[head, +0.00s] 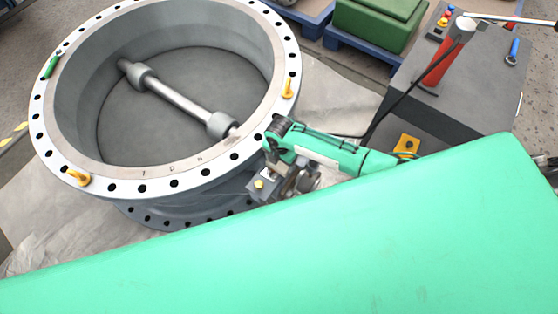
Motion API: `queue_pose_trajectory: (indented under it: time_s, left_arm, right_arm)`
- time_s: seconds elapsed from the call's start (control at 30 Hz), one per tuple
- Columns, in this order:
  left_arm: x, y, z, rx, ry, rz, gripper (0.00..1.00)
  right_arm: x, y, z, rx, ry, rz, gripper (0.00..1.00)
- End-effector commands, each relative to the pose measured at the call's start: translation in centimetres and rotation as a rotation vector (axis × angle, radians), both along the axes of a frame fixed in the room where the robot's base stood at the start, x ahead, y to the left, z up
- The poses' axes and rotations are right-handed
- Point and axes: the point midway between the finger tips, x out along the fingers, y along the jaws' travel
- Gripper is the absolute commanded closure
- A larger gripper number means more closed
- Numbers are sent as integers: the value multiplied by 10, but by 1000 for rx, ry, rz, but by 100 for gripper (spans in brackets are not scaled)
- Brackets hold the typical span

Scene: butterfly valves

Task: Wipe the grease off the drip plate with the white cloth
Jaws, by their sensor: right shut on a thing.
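A dark mechanical part at the right edge, which looks like my right gripper (549,168), shows only in part behind the end of a big green block. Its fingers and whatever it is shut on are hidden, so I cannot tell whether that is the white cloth. I cannot make out the white cloth or the drip plate with its grease anywhere in this view. My left gripper is not in view.
The green block (300,235) fills the foreground. Behind it stands a large grey butterfly valve (130,190) with a green actuator (330,150). A hose leads to a red pump (440,65) on a dark grey block (455,105). Pale sheeting (335,97) covers the floor.

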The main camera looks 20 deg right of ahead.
Motion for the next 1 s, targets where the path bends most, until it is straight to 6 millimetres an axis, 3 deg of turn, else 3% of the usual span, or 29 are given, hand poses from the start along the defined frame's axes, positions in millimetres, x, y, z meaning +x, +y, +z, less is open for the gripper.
queue_pose_trajectory:
  time_s: [0.7, 1.0]
  left_arm:
    - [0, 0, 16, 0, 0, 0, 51]
    - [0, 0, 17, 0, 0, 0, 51]
  right_arm:
    - [-19, 23, -1, 0, 3, 1, 42]
    - [-12, 15, 0, -1, 1, 0, 42]
